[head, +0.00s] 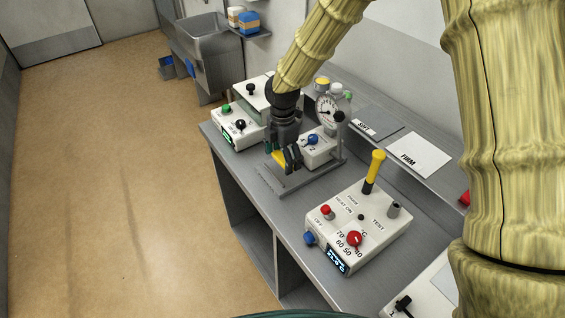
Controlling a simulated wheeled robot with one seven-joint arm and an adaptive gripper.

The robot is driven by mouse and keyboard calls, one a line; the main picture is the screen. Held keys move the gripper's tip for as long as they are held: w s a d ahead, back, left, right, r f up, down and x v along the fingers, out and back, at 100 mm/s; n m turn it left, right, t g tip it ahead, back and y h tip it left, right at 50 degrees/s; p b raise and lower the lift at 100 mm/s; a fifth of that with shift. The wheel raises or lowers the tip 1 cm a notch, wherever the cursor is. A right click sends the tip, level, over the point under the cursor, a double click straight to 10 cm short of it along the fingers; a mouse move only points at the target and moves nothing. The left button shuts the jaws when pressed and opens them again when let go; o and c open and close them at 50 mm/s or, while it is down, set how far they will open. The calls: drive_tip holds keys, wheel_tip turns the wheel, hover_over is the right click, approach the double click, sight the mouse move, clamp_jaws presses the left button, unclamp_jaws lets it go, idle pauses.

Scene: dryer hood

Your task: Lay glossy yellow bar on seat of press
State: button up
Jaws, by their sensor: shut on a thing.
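My gripper (288,155) is at the far part of the grey bench, pointing down and shut on the glossy yellow bar (278,158). Only a small yellow piece of the bar shows, at the left of the dark fingers; the rest is hidden behind them. The press, with a round dial gauge (327,111) and a grey frame (302,180), stands right at the gripper. The gripper and wrist cover much of it, including its seat. I cannot tell whether the bar touches the press.
A white box with green and black knobs (238,128) stands left of the gripper. A control box with a yellow-handled tool (374,171) stands nearer, on the right. A white box with a blue knob (318,146) is beside the gripper. Cards marked SOFT (363,128) and FIRM (419,155) lie behind.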

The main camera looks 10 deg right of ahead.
sight(283, 161)
drive_tip(key=shift+s+a+f+p, duration=0.1)
drive_tip(key=shift+s+f+p, duration=0.15)
drive_tip(key=shift+f, duration=0.35)
drive_tip(key=shift+s+f+p, duration=0.15)
drive_tip(key=shift+s+f, duration=0.05)
drive_tip(key=shift+f, duration=0.35)
drive_tip(key=shift+w+f, duration=0.3)
drive_tip(key=shift+f, duration=0.05)
drive_tip(key=shift+s+r, duration=0.1)
drive_tip(key=shift+s, duration=0.15)
drive_tip(key=o, duration=1)
drive_tip(key=shift+w+f, duration=0.15)
drive_tip(key=shift+f, duration=0.05)
drive_tip(key=shift+o, duration=0.2)
drive_tip(key=shift+r, duration=0.1)
drive_tip(key=shift+r, duration=0.1)
